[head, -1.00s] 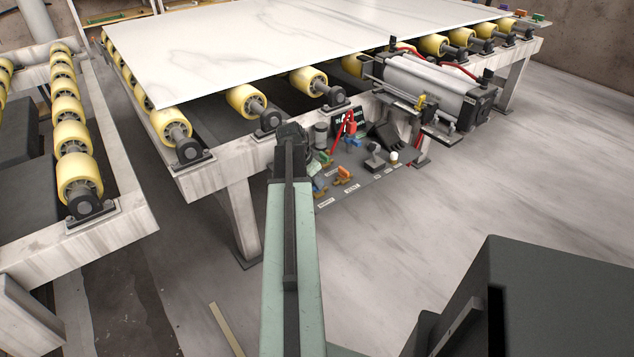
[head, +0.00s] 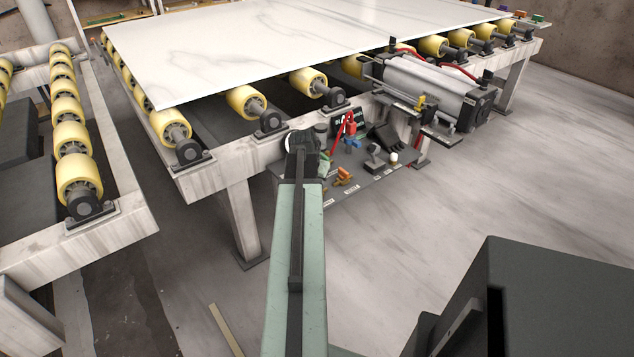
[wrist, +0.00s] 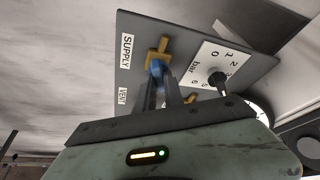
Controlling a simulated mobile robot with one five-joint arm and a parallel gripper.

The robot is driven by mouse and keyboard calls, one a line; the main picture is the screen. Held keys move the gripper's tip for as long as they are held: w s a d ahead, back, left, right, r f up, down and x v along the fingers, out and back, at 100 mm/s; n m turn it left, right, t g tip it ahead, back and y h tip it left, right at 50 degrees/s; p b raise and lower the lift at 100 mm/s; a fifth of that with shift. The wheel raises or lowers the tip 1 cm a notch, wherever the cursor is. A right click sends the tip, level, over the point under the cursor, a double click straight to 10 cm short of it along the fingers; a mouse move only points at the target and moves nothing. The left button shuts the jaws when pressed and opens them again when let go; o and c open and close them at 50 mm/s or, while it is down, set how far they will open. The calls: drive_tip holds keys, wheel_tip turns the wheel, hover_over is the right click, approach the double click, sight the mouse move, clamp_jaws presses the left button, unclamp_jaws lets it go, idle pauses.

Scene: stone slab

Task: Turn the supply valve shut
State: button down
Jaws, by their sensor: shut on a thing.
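The supply valve shows in the wrist view as a brass body (wrist: 159,50) with a blue handle (wrist: 156,67), near the white SUPPLY label (wrist: 127,51) on a grey panel (wrist: 140,28). My gripper (wrist: 160,80) is shut on the blue handle, with its dark fingers on both sides of it. Much of the handle is hidden between the fingers, so its exact angle is hard to tell. In the head view my arm covers the gripper and the supply valve.
A VENT label (wrist: 122,96) and a black knob (wrist: 217,79) on a bar scale sit nearby on the panel.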

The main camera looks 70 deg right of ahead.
drive_tip(key=n, duration=0.2)
drive_tip(key=n+t, duration=0.1)
drive_tip(key=n, duration=0.1)
drive_tip(key=n+t, duration=0.1)
drive_tip(key=n, duration=0.1)
drive_tip(key=shift+s+f+y, duration=0.1)
drive_tip(key=shift+s+y, duration=0.3)
drive_tip(key=n+t, duration=0.1)
drive_tip(key=n, duration=0.2)
drive_tip(key=n+y, duration=0.1)
drive_tip(key=n, duration=0.2)
drive_tip(key=shift+s+t, duration=0.15)
drive_tip(key=shift+t, duration=0.25)
drive_tip(key=shift+d, duration=0.1)
drive_tip(key=c, duration=1.4)
unclamp_jaws()
drive_tip(key=shift+c, duration=0.2)
drive_tip(key=p+v, duration=0.7)
drive_tip(key=v, duration=0.1)
drive_tip(key=shift+d, duration=0.15)
